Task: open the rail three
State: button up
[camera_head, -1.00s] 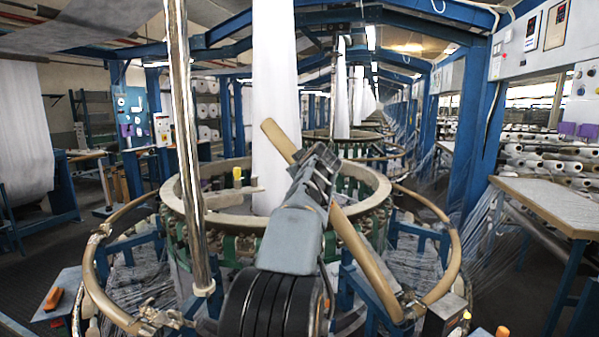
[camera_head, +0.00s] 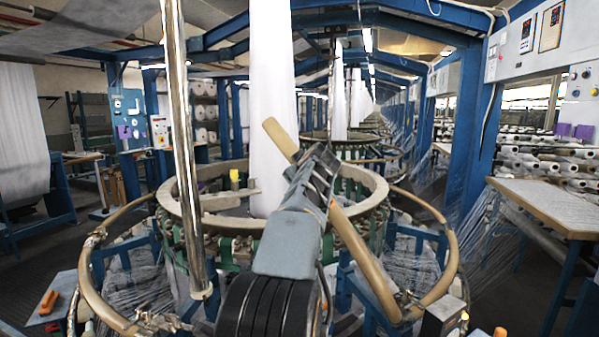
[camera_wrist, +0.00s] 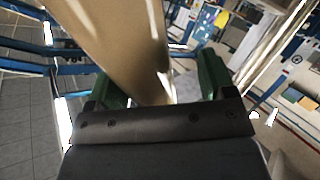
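A beige rail segment (camera_head: 366,262) is raised and tilted, running from a low joint at the lower right up to a free end at the upper left in the head view. My gripper (camera_head: 325,165) is at its upper half and hides part of it. In the wrist view the rail (camera_wrist: 115,35) passes large and close between the two green fingers of my gripper (camera_wrist: 158,88). The fingers are wide apart, with a gap between the rail and the right finger. Contact at the left finger is unclear. Other curved rail segments (camera_head: 98,292) (camera_head: 447,275) lie low around the loom.
The loom's beige ring (camera_head: 375,192) stands just behind my arm, with a white fabric tube (camera_head: 268,100) rising from it. A metal post (camera_head: 183,150) stands left of my arm. A table (camera_head: 550,205) is at the right, and a blue frame column (camera_head: 478,140) stands behind it.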

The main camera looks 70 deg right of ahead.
jog(key=b+v, duration=0.4)
jog(key=v, duration=0.9)
jog(key=shift+a, duration=0.2)
